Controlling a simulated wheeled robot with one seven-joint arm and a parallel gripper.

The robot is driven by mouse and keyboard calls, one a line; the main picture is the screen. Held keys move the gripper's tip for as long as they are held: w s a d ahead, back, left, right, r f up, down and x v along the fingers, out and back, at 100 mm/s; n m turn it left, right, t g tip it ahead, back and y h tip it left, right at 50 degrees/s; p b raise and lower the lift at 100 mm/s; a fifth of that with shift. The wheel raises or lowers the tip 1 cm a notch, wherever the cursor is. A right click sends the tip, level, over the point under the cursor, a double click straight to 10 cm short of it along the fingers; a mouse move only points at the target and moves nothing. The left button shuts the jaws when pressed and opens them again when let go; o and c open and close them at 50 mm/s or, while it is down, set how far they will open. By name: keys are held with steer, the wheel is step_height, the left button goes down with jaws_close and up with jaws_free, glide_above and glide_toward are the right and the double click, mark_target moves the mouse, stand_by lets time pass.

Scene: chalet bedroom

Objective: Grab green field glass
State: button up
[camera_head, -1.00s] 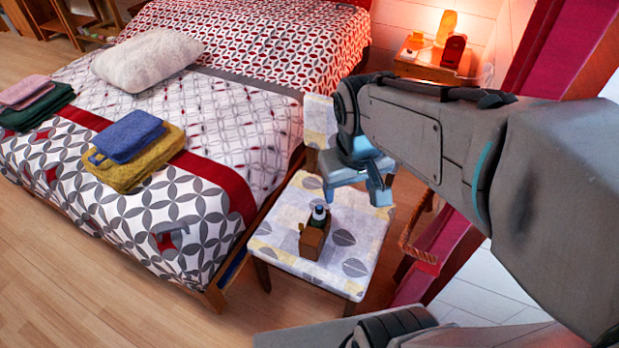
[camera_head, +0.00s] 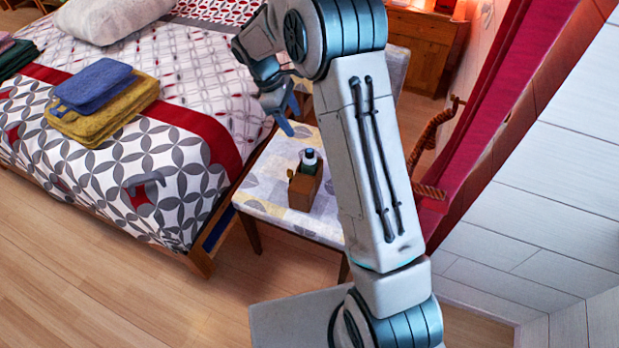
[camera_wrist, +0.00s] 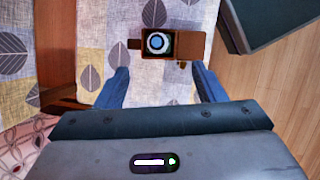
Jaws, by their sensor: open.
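A small upright item with a dark green body and a pale top (camera_head: 310,158), seemingly the field glass, stands at an open brown case (camera_head: 303,190) on the leaf-patterned chair seat (camera_head: 262,200). In the wrist view the item shows from above as a round lens with a dark teal rim (camera_wrist: 157,42), framed by the brown case (camera_wrist: 193,44). My gripper (camera_head: 282,112) is open and empty, above the seat's far left part. In the wrist view its blue fingers (camera_wrist: 162,86) are spread apart, with the case just beyond them, between their lines.
A wooden nightstand (camera_head: 425,45) is behind. The white wall (camera_head: 550,190) bounds the right side. The wooden floor (camera_head: 60,270) is clear at front left.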

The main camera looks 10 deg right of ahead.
mark_target(308, 150)
steer(key=b+x, duration=0.1)
steer(key=x, duration=0.9)
steer(key=b+x, duration=0.1)
steer(key=x, duration=0.4)
steer(key=shift+w+a+f+b, duration=0.1)
steer(key=shift+w+a+b, duration=0.1)
steer(key=shift+w+b, duration=0.2)
steer(key=c, duration=1.3)
jaws_close()
